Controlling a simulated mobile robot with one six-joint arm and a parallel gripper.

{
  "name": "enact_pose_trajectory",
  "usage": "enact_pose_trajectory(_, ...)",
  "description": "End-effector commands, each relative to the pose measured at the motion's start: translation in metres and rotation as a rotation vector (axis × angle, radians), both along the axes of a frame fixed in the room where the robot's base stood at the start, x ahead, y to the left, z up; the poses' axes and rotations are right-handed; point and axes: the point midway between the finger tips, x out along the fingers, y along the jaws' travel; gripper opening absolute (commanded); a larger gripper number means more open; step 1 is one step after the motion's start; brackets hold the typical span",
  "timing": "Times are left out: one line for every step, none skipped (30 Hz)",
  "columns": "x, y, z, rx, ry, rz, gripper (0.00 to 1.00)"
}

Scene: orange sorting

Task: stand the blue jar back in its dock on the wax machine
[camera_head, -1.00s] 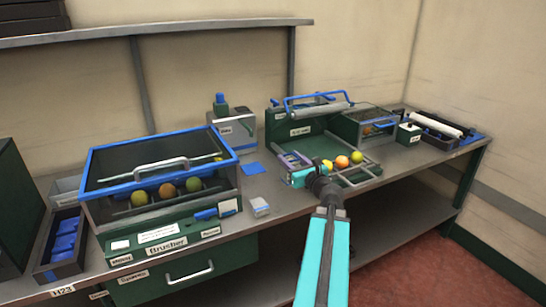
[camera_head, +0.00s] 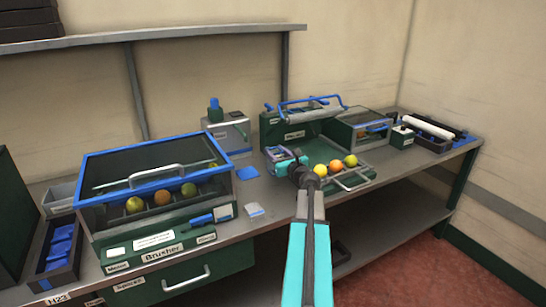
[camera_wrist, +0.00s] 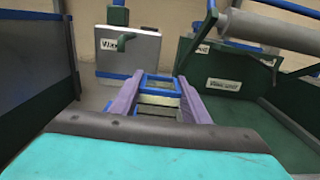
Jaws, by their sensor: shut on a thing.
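My gripper (camera_head: 279,154) is shut on a blue-edged, see-through thing, which I take to be the blue jar (camera_wrist: 159,93). In the wrist view it shows between the two purple fingers, and its lower part is hidden by my wrist. The wax machine (camera_head: 232,133) is a grey box behind and left of my gripper, with a green, blue-topped piece (camera_head: 214,108) on top. In the wrist view the wax machine (camera_wrist: 143,56) stands straight ahead, with a green spout on its front and a label. The jar is apart from the machine. I cannot clearly make out the dock.
The Brusher (camera_head: 155,190) with its blue-framed lid stands left. A green machine (camera_head: 290,133) with a blue handle and roller stands right of the wax machine. Several fruits sit on a rack (camera_head: 355,184) right of my gripper. A blue square (camera_head: 247,172) lies on the table.

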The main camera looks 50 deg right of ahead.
Motion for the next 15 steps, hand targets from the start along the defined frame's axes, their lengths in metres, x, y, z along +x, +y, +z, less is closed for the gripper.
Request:
enact_pose_trajectory(0.007, -0.005, 0.000, 0.001, -0.001, 0.001, 0.10)
enact_pose_trajectory(0.010, -0.007, 0.000, 0.001, -0.001, 0.001, 0.10)
enact_pose_trajectory(0.014, -0.009, 0.000, 0.001, -0.001, 0.002, 0.10)
enact_pose_trajectory(0.017, -0.011, -0.001, 0.001, -0.001, 0.002, 0.10)
enact_pose_trajectory(0.019, -0.012, -0.001, 0.001, -0.001, 0.002, 0.10)
enact_pose_trajectory(0.022, -0.014, -0.001, 0.001, -0.001, 0.002, 0.10)
enact_pose_trajectory(0.023, -0.015, -0.001, 0.001, -0.001, 0.001, 0.10)
enact_pose_trajectory(0.025, -0.016, -0.002, 0.001, -0.001, 0.001, 0.10)
enact_pose_trajectory(0.026, -0.017, -0.002, 0.000, -0.001, 0.001, 0.10)
enact_pose_trajectory(0.027, -0.017, -0.002, 0.000, -0.001, 0.001, 0.10)
enact_pose_trajectory(0.027, -0.018, -0.002, 0.000, -0.001, 0.001, 0.10)
enact_pose_trajectory(0.028, -0.018, -0.002, 0.000, -0.001, 0.000, 0.10)
enact_pose_trajectory(0.028, -0.018, -0.002, 0.000, -0.001, 0.000, 0.10)
enact_pose_trajectory(0.028, -0.018, -0.002, 0.000, -0.001, 0.000, 0.10)
enact_pose_trajectory(0.027, -0.018, -0.002, 0.000, -0.001, 0.000, 0.10)
